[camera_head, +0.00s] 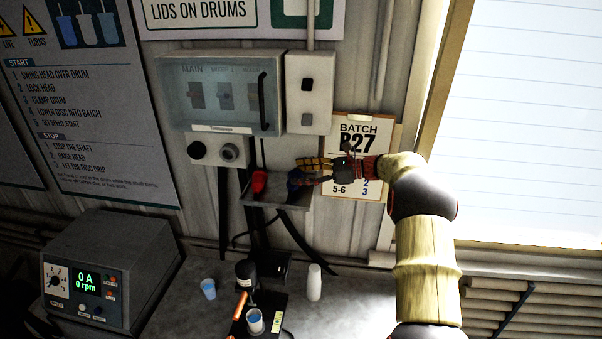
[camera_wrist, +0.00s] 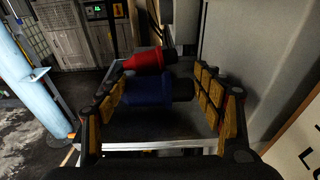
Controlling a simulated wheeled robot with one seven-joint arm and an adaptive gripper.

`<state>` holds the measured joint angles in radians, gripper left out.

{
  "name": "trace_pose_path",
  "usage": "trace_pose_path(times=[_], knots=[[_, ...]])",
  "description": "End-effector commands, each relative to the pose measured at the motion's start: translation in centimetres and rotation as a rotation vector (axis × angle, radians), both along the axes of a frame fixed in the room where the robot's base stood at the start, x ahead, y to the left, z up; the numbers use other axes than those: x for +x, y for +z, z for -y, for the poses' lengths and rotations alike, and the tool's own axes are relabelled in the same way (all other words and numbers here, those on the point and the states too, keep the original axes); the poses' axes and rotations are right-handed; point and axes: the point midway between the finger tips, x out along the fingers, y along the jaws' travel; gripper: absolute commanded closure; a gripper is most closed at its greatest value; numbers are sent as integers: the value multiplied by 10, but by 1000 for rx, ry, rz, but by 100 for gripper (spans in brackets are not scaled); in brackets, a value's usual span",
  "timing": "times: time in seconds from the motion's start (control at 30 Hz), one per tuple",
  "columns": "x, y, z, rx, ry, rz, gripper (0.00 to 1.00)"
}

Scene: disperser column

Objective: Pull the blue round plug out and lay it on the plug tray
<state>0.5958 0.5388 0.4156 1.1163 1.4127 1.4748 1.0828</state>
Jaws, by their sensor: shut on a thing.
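The blue round plug (camera_wrist: 148,92) lies across between the two yellow-padded fingers of my gripper (camera_wrist: 163,95) in the wrist view. My gripper is shut on it. In the head view, the blue plug (camera_head: 295,180) shows partly behind my gripper (camera_head: 308,173), at the right part of the plug tray (camera_head: 302,201). The tray also shows under the plugs in the wrist view (camera_wrist: 160,144). I cannot tell whether the blue plug touches the tray floor. A red plug (camera_head: 259,182) is at the tray's left side, and just beyond the blue plug in the wrist view (camera_wrist: 148,60).
Above the tray are a grey switch box (camera_head: 225,95) and two round sockets, one dark (camera_head: 197,150) and one grey (camera_head: 229,152). A batch clipboard (camera_head: 358,135) hangs behind my gripper. The bench below holds a control unit (camera_head: 105,270), cups and a white bottle (camera_head: 314,283).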

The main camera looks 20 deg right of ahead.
Motion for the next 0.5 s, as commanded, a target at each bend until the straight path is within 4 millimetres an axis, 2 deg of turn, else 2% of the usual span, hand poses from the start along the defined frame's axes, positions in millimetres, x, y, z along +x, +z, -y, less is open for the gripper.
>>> trace_pose_path(times=[0.1,0.13,0.5], knots=[[0,1,0,-1,0,1,66],[0,1,0,-1,0,1,31],[0,0,0,0,0,0,11]])
